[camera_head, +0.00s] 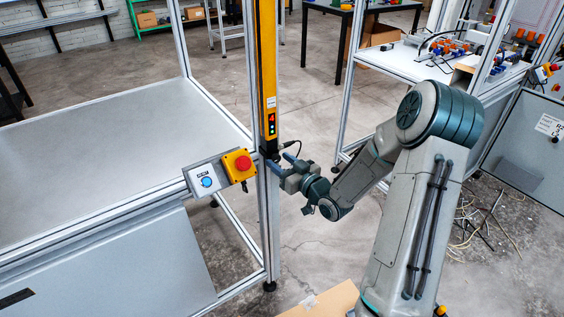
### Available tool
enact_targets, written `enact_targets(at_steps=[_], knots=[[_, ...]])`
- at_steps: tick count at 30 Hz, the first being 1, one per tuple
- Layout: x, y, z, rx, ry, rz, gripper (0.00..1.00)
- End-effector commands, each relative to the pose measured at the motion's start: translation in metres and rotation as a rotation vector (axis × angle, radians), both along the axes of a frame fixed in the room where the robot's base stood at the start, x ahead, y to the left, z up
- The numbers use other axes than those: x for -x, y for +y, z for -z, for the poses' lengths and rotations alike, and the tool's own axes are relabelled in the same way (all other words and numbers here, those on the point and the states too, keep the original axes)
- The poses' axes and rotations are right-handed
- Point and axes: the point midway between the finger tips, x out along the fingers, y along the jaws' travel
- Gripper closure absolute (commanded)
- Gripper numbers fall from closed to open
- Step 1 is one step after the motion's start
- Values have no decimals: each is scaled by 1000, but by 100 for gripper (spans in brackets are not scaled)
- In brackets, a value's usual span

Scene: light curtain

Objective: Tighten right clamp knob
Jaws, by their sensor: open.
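The yellow light curtain column (267,75) stands upright along the aluminium frame post, with a small display and lights near its lower end. A black cable leaves a dark fitting at its bottom. My gripper (280,158) is at the end of my arm, just right of the column's lower end, with its fingers pointing left toward the post. The jaws are open. The right clamp knob cannot be made out; it is too small or hidden near the gripper and post. I cannot tell whether the fingers touch anything.
A control panel with a red emergency stop (243,163) and a blue button (207,182) sits left of the column. A grey worktable (110,135) fills the left. A cardboard piece (325,302) lies below, and loose cables (480,225) lie on the floor at right.

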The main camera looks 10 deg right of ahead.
Motion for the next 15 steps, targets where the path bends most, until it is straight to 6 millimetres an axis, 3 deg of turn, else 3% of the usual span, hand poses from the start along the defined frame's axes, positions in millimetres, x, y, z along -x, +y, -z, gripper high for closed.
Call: enact_targets(at_steps=[5,9,10,15], knots=[[0,0,0,0,0,0,56],[0,0,0,0,0,0,95],[0,0,0,0,0,0,98],[0,0,0,-3,1,0,98]])
